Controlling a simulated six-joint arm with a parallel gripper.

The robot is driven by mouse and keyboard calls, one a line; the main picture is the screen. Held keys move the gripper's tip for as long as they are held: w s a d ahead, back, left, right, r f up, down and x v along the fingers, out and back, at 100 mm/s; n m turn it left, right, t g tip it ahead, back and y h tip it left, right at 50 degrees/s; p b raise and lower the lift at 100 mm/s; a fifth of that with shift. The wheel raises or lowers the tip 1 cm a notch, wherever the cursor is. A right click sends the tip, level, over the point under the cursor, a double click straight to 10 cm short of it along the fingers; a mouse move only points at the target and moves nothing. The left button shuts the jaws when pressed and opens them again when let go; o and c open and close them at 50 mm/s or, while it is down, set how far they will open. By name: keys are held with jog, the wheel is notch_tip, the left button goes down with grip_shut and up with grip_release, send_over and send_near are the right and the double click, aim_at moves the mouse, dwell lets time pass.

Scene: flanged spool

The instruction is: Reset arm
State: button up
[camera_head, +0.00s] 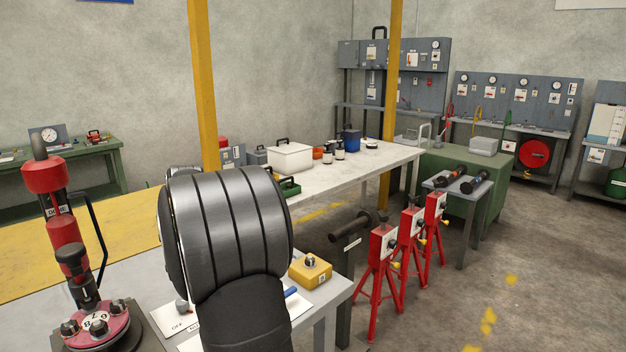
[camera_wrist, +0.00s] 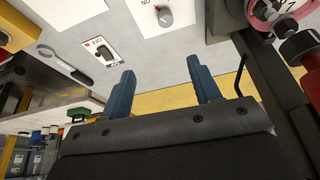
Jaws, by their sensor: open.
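My gripper (camera_wrist: 160,66) is open in the wrist view, with two blue fingers set wide apart and nothing between them. Beyond them lies the light grey bench top (camera_wrist: 160,55). In the head view my large dark arm covers the middle of the near bench and hides most of the gripper. A small blue piece (camera_head: 291,292) shows beside the arm; I cannot tell if it is a fingertip. A red fixture (camera_head: 66,225) stands at the left with a numbered, bolted pink-red flange (camera_head: 97,325) at its foot. That flange also shows at the wrist view's upper right (camera_wrist: 272,12).
A yellow block (camera_head: 311,270) sits on the bench right of my arm. A knob (camera_wrist: 165,17) and a switch plate (camera_wrist: 101,51) lie near the fingers. Several red stands (camera_head: 382,265) stand on the floor at right. A white-topped table (camera_head: 365,165) stands behind.

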jog(key=s+a+x, duration=0.1)
jog(key=x, duration=0.8)
jog(key=w+v, duration=0.1)
jog(key=v, duration=0.7)
jog(key=shift+s+d+f+m+g+y, duration=0.15)
jog(key=shift+d+f+m+g+y, duration=0.2)
jog(key=shift+f+m, duration=0.45)
jog(key=shift+s+d+f+m+g+y, duration=0.1)
jog(key=shift+d+f+m+g+y, duration=0.2)
jog(key=shift+f+m, duration=0.55)
jog(key=shift+s+d+f+m+g+y, duration=0.2)
jog(key=shift+f+m+g+y, duration=0.3)
jog(key=shift+m, duration=0.45)
jog(key=shift+w+a+r+n+t+h, duration=0.25)
jog(key=shift+a+n+t+h, duration=0.15)
jog(key=shift+n, duration=0.55)
jog(key=shift+w+a+r+n+t+h, duration=0.2)
jog(key=shift+a+r+n+t+h, duration=0.2)
jog(key=shift+n, duration=0.6)
jog(key=shift+w+a+r+n+t+h, duration=0.15)
jog(key=shift+w+a+n+t+h, duration=0.2)
jog(key=shift+n, duration=0.6)
jog(key=shift+s+a+f, duration=0.1)
jog(key=shift+s, duration=0.05)
